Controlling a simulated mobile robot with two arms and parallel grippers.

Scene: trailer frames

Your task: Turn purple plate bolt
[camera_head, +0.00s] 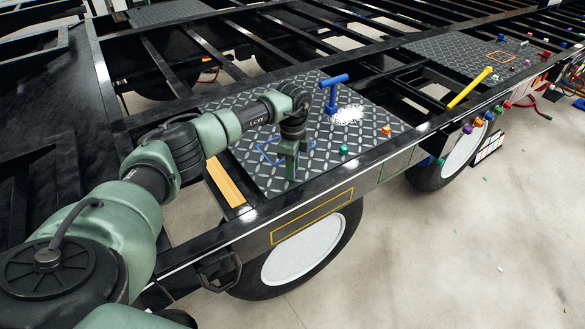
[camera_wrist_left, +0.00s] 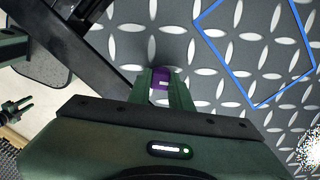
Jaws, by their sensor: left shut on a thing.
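The purple bolt (camera_wrist_left: 161,79) shows in the wrist view between the fingertips of my left gripper (camera_wrist_left: 162,88), against the diamond-patterned metal plate (camera_wrist_left: 225,75). The fingers are shut on it; how far it is seated cannot be told. In the head view my left gripper (camera_head: 290,175) points down at the near part of the plate (camera_head: 265,180), beside a blue outlined square, and the purple bolt is hidden there. A green bolt (camera_head: 344,149) and an orange bolt (camera_head: 386,129) sit on the same plate to the right. My right gripper is not in view.
A blue T-shaped tool (camera_head: 332,92) stands at the plate's far side, beside a white speckled patch (camera_head: 348,115). A yellow tool (camera_head: 469,87) leans on the frame farther right. Coloured pieces line the right rail. Black trailer beams and open gaps surround the plate.

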